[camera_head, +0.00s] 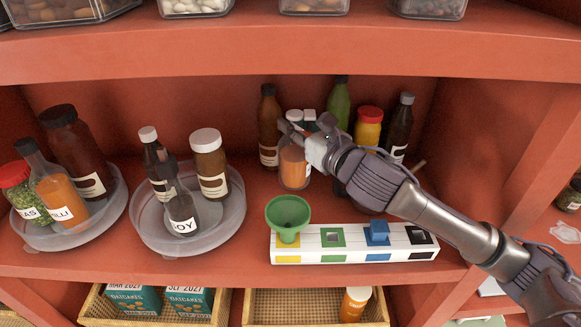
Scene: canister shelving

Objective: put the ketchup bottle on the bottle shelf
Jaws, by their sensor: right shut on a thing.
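My right gripper (312,145) reaches in from the right over the red shelf (350,212). It is shut at the upper part of an orange-red bottle (293,170), which I take for the ketchup bottle; no label on it is readable. The bottle looks upright, and its top is partly hidden by the gripper. I cannot tell whether its base touches the shelf. A brown bottle (269,128) stands just left of it. White caps (309,115) show behind the gripper. My left gripper is not in view.
A green bottle (339,100), yellow jar (368,127) and dark bottle (400,128) stand at the back. A white block (307,254) with a green funnel (288,214) lies in front. Two round trays (222,230) (110,222) hold bottles at left. Baskets (262,310) are below.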

